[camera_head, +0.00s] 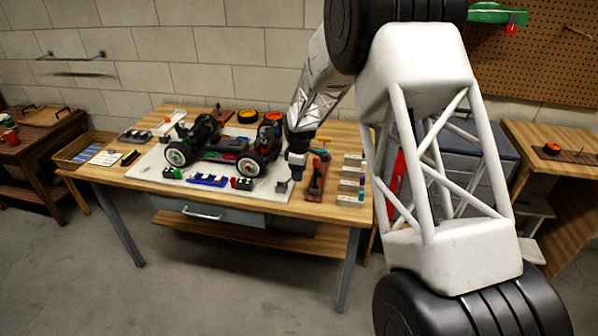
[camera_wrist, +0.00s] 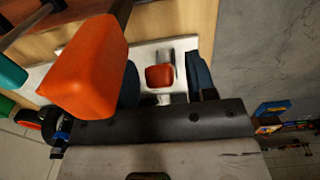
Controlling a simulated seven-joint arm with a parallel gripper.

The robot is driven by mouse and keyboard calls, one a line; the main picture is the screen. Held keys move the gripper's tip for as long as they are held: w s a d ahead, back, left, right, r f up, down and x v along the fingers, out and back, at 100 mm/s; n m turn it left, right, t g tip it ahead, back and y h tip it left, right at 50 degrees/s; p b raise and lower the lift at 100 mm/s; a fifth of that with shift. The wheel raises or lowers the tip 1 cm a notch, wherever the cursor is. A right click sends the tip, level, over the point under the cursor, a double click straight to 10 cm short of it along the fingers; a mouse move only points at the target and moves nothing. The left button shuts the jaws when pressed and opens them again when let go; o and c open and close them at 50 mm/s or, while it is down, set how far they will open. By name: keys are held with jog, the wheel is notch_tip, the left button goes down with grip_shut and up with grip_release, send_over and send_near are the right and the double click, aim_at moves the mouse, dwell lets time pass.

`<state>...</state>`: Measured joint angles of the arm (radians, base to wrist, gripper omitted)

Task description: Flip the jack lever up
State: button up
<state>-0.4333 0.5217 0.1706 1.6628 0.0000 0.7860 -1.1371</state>
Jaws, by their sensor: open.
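My gripper (camera_head: 297,170) points down over the right front part of the workbench, just right of the toy racecar (camera_head: 222,143). In the wrist view my gripper (camera_wrist: 167,88) is open, with one dark blue finger on each side of a small red-orange pad (camera_wrist: 160,76). This pad sits by grey metal parts over the white mat and looks like the jack lever's end. No contact with the fingers can be made out. In the head view a small grey piece (camera_head: 283,187) lies on the mat just below the gripper; I cannot tell whether it is the jack.
A large orange handle (camera_wrist: 88,68) stands close to the camera, left of the fingers. A red-brown tool rack (camera_head: 316,180) stands right of the gripper. Small blue and green parts (camera_head: 207,180) lie along the mat's front. Bare floor (camera_wrist: 262,50) shows beyond the bench edge.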

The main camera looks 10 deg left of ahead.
grip_shut()
jog(key=shift+a+r, duration=0.1)
jog(key=shift+a, duration=0.05)
jog(key=shift+a+r+h, duration=0.45)
jog(key=shift+a+h, duration=0.3)
jog(key=shift+h, duration=0.25)
jog(key=a+h, duration=0.1)
jog(key=a+r+h, duration=0.1)
jog(key=a+h, duration=0.1)
jog(key=a+f+h, duration=0.2)
jog(key=a+h, duration=0.3)
jog(key=a, duration=0.4)
jog(key=shift+a+f, duration=0.3)
jog(key=shift+f, duration=0.1)
